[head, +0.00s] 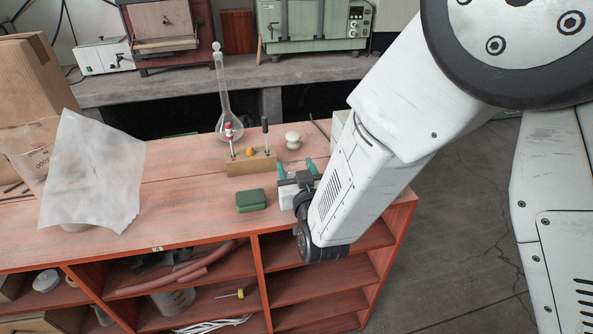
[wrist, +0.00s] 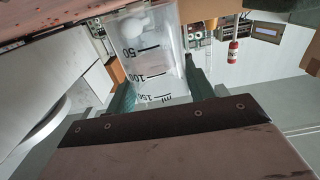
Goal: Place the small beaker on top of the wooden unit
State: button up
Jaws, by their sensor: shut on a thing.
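My gripper (head: 296,170) is over the right part of the red wooden unit's top (head: 190,200), its green fingertips pointing away from me. In the wrist view a clear small beaker (wrist: 152,68) with black marks 50, 100 and 150 ml sits between the green fingers of my gripper (wrist: 160,92), which is shut on it. In the head view my arm and gripper largely hide the beaker. I cannot tell whether its base touches the wooden top.
A green box (head: 251,200) lies just left of my gripper. Behind it stand a wooden block (head: 250,164) with upright tools, a white knob (head: 292,141) and a long-necked flask (head: 226,110). A draped white sheet (head: 90,170) covers the left part.

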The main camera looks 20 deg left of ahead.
jog(key=shift+f, duration=0.3)
jog(key=shift+f, duration=0.15)
jog(key=o, duration=1.1)
jog(key=shift+o, duration=0.2)
jog(key=shift+s, duration=0.2)
jog(key=v, duration=1.1)
jog(key=shift+s+d, duration=0.25)
jog(key=shift+d, duration=0.1)
